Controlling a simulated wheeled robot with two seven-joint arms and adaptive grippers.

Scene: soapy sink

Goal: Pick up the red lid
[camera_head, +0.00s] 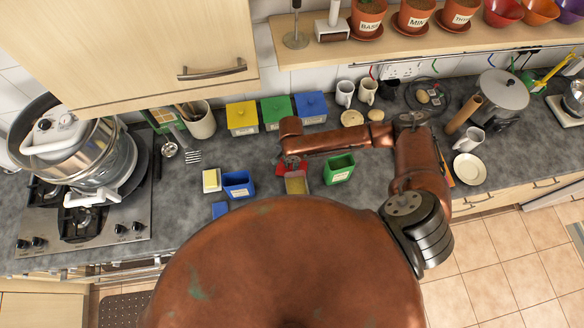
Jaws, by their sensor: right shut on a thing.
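The red lid (281,168) shows only as red edges under my right gripper (291,163), near the middle of the counter. My right arm comes in from the right and bends left above the counter. Its gripper is small here and its fingers are mostly hidden, but it is shut on the red lid. I cannot tell whether the lid is clear of the surface below. A small tan-and-red container (297,184) is just in front of the gripper. My left gripper is out of view.
An open blue container (238,184) stands left and an open green one (339,169) right. Yellow, green and blue canisters (242,118) line the back. The cooker (80,225) with a large pot is left. Mugs (345,93) stand behind my arm.

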